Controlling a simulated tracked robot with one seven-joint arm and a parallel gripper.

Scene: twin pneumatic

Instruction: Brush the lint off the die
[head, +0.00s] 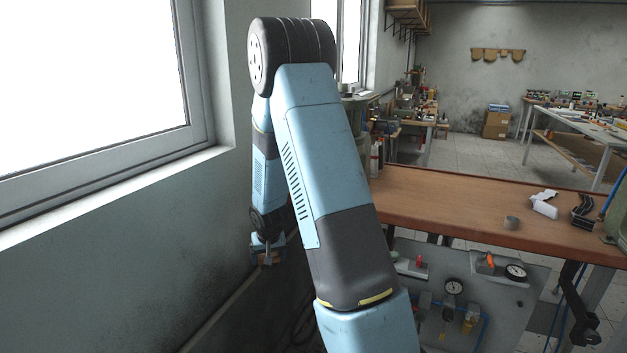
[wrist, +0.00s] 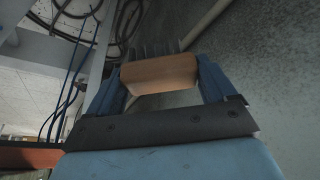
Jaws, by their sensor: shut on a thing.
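My gripper (wrist: 160,82) is shut on a wooden block (wrist: 158,73), held between its two blue fingers in the wrist view. Dark bristle-like strips show behind the block, so it looks like a brush. In the head view my gripper (head: 268,250) hangs low beside the wall, left of the workbench, with a small brown part of the block at its tip. No lint can be made out.
The wooden workbench (head: 440,205) is largely clear at its middle. A white object (head: 545,206) and black pieces (head: 583,211) lie at its right. Below is a panel with gauges (head: 453,287). The wall and window sill (head: 110,195) are close on the left.

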